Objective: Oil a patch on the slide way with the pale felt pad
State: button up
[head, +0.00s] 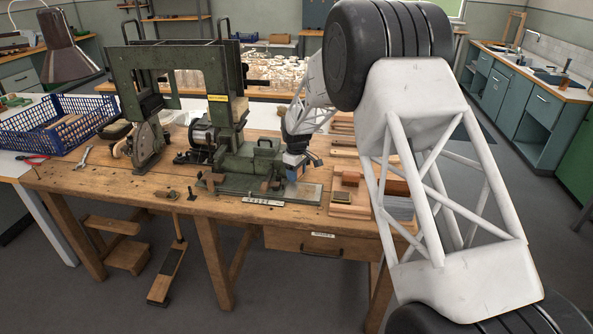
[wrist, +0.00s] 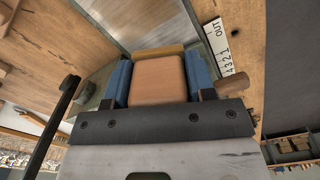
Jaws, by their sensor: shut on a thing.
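My gripper (head: 294,172) is over the green machine's flat base at the bench's front. In the wrist view its two blue fingers (wrist: 157,78) are shut on a tan block, the felt pad (wrist: 158,82), with a darker yellowish strip along its far end. The slide way shows as a grey metal strip (wrist: 150,25) just beyond the pad. In the head view the slide way (head: 302,194) lies flat below the gripper. I cannot tell whether the pad touches it. The pad is mostly hidden by the gripper in the head view.
A white scale marked OUT (wrist: 219,45) lies beside the way; it also shows in the head view (head: 263,202). A wooden tray (head: 350,211) with small blocks stands to the right. The green machine (head: 245,165) rises to the left. A blue crate (head: 45,138) is far left.

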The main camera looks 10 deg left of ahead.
aim_at(317, 190)
jog(key=shift+f, duration=2.7)
jog(key=shift+d+f, duration=0.5)
jog(key=shift+f, duration=0.05)
jog(key=shift+c, duration=0.3)
jog(key=shift+d+f, duration=0.1)
jog(key=shift+d, duration=2.85)
jog(key=shift+w+d, duration=0.3)
jog(key=shift+w, duration=0.1)
jog(key=shift+w+a, duration=0.1)
jog(key=shift+a, duration=0.15)
jog(key=shift+a+f, duration=0.1)
jog(key=shift+a, duration=3.3)
jog(key=shift+w+a, duration=0.1)
jog(key=shift+w, duration=0.55)
jog(key=shift+s+d, duration=0.1)
jog(key=shift+d, duration=3.75)
notch_tip(317, 190, up, 8)
